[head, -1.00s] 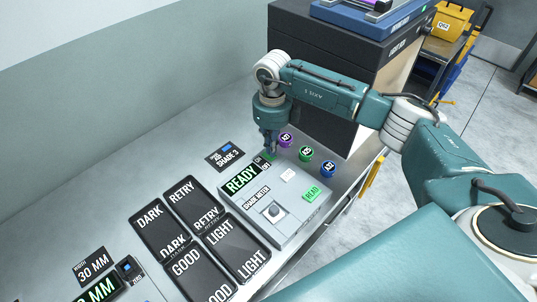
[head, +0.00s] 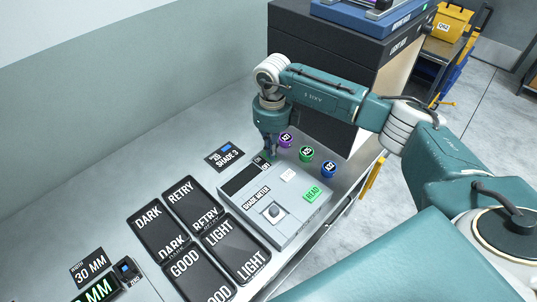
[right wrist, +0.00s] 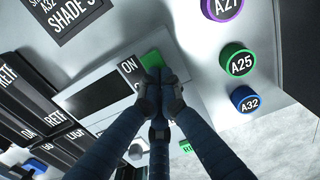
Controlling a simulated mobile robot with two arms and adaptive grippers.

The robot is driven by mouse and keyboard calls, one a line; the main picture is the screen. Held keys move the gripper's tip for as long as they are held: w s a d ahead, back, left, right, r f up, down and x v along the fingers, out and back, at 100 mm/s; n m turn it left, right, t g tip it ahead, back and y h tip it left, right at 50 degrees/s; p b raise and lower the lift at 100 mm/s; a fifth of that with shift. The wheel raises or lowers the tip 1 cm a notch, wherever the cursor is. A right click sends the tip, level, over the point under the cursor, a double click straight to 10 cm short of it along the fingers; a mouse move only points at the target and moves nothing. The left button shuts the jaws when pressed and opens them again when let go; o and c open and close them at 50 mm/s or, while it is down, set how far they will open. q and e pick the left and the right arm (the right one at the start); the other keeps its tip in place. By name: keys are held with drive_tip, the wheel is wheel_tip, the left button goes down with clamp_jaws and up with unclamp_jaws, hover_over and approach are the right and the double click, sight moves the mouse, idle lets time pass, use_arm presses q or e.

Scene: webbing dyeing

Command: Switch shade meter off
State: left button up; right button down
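The shade meter (head: 285,222) is a grey box on the bench in the head view. Its display (head: 240,181) is dark and blank. It has a green READ button (head: 312,192) and a round knob-like port on top. A green switch (right wrist: 151,60) sits beside the ON label at its far corner in the right wrist view. My right gripper (head: 270,152) points down at that switch. Its fingertips (right wrist: 160,80) are together at the switch's near edge, seemingly touching it, and partly hide it and the lower label. My left gripper is not in view.
Purple, green (head: 306,154) and blue (head: 328,169) round sample pieces stand just right of the meter. Black sorting trays (head: 165,230) lie to the left. A shade card (head: 225,158) lies behind the meter. A dark cabinet (head: 325,60) stands at the back.

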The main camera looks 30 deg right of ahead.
drive_tip(key=shift+f, duration=0.2)
drive_tip(key=shift+s+r, duration=0.1)
drive_tip(key=shift+r, duration=0.05)
drive_tip(key=shift+r+p, duration=0.6)
drive_tip(key=shift+r, duration=0.3)
drive_tip(key=shift+r+p, duration=1.4)
drive_tip(key=shift+r, duration=1.1)
